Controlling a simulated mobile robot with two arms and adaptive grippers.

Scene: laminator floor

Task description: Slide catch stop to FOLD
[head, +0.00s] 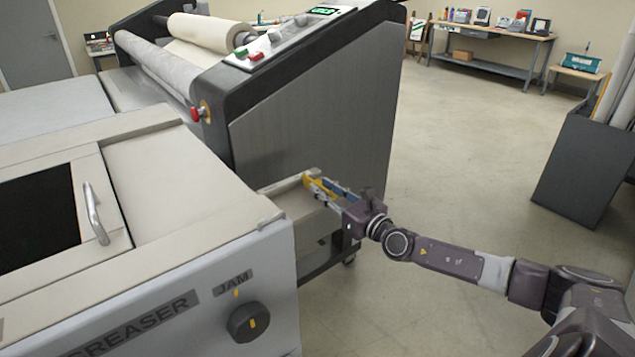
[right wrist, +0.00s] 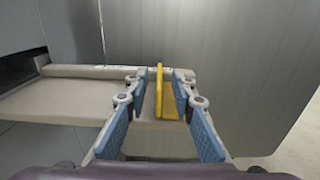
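The catch stop is a yellow upright plate (right wrist: 159,92) on a beige catch tray (right wrist: 75,102). In the head view the yellow stop (head: 319,190) is at the tray's right part, partly hidden by my gripper. My right gripper (right wrist: 161,100) is open, with its blue-padded fingers on either side of the plate. The plate looks nearer the right-hand finger, with a gap on the left. Small marks on the tray's back rail (right wrist: 90,71) are too small to read. I cannot make out FOLD. My left gripper is not in view.
The creaser (head: 160,170) with a JAM knob (head: 246,321) stands at front left. The laminator's grey side panel (head: 310,110) rises behind the tray. Open floor (head: 470,150) lies to the right. A dark bin with rolls (head: 585,165) stands at far right.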

